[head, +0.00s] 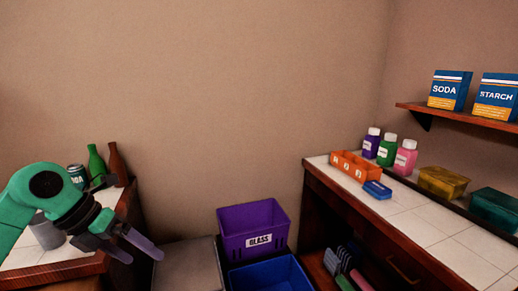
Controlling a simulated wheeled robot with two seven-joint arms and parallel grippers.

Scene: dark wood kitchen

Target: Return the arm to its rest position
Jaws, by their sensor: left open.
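My left arm comes in from the left side of the head view, green with a dark wrist. My left gripper (138,250) is open, with its fingers pointing down and to the right. Nothing shows between the fingers. It hangs by the right edge of the left counter (60,271), in front of it in the picture. My right gripper is not in the head view.
The left counter holds green and brown bottles (117,163), a can (77,174) and a grey container (46,232). A purple GLASS bin (253,226) and a blue bin (268,276) stand between the counters. The right counter (448,243) holds bottles and boxes.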

